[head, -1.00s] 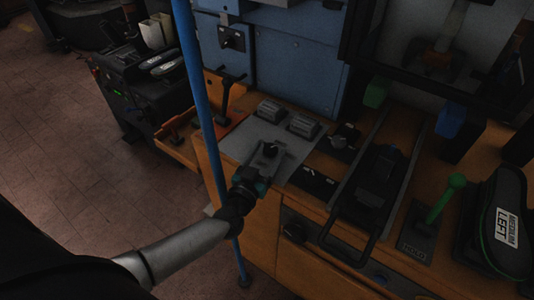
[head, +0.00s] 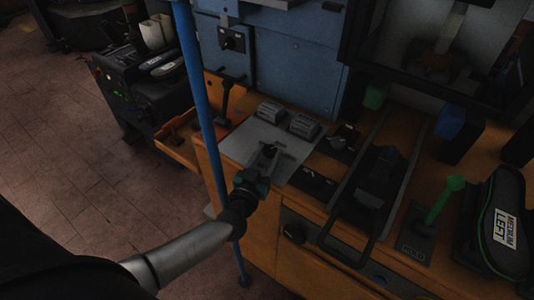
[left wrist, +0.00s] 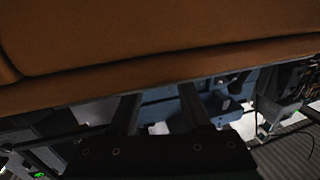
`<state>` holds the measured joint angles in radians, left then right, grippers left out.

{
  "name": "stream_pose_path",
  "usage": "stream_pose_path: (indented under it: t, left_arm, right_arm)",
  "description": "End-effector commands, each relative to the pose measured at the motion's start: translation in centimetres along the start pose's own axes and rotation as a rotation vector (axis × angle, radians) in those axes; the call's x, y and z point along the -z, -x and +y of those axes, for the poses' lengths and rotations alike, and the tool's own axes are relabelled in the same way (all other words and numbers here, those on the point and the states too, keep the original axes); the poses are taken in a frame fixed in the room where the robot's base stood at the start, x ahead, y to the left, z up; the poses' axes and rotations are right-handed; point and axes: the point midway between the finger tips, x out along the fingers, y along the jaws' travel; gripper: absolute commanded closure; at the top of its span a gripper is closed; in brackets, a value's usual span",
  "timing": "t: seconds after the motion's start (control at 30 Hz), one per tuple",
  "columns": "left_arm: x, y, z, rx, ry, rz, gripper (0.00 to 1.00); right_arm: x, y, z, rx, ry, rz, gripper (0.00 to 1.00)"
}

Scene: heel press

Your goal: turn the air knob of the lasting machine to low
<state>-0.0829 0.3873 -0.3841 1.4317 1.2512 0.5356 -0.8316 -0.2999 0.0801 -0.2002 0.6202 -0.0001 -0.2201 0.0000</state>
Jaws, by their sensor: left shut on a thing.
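My left gripper (head: 267,153) reaches over the grey panel (head: 237,146) on the wooden machine bench in the head view. Its jaws are shut on a small dark knob (head: 269,149) at the near part of this panel; the fingers partly cover it. I cannot read any marking or setting around the knob. In the left wrist view the two dark fingers (left wrist: 160,108) stand apart under the brown bench edge, and the knob cannot be made out between them. My right gripper is not in view.
Two grey blocks (head: 303,125) sit behind the knob. A blue pole (head: 200,95) stands left of my gripper. Open floor lies at left.

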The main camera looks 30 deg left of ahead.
Motion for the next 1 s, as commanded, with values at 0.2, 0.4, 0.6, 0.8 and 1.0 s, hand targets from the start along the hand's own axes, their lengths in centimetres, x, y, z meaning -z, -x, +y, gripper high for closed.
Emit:
stream_pose_path:
  t: [0.2,0.4,0.6,0.8,1.0]
  left_arm:
    - [0.2,0.1,0.4,0.098,0.005,-0.005,1.00]
    - [0.1,0.0,0.7,0.220,0.006,-0.005,1.00]
    - [0.0,-0.1,1.0,0.340,0.005,-0.005,1.00]
    - [-0.1,-0.2,1.2,0.436,0.004,-0.004,1.00]
    - [-0.1,-0.2,1.2,0.493,0.002,-0.003,1.00]
  right_arm:
    - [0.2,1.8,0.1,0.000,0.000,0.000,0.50]
    - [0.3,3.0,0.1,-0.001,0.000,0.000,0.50]
    - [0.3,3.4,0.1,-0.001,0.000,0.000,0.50]
    - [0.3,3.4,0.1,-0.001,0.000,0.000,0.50]
    - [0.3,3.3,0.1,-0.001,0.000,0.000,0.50]
